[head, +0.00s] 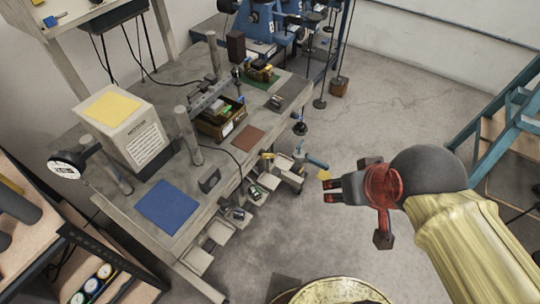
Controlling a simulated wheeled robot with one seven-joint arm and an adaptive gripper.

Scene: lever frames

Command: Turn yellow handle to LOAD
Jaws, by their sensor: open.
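A small yellow part (267,155), which looks like the yellow handle, sits on a lever frame at the right front edge of the workbench. A blue handle (316,161) sticks out to the right beside it. The frame is small here, and I cannot read a LOAD label or the handle's exact setting. My gripper (326,188) is open and empty, its dark fingers pointing left. In the picture it is right of and below the yellow part, apart from it. A small yellow patch (324,174) shows just above the fingers; I cannot tell what it belongs to.
The workbench (205,170) carries a white box (127,127), a blue mat (167,205), a wooden tray (222,120) and upright posts. More small fittings (240,213) line its front edge. A blue steel frame (500,130) stands at right. The floor between is mostly clear.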

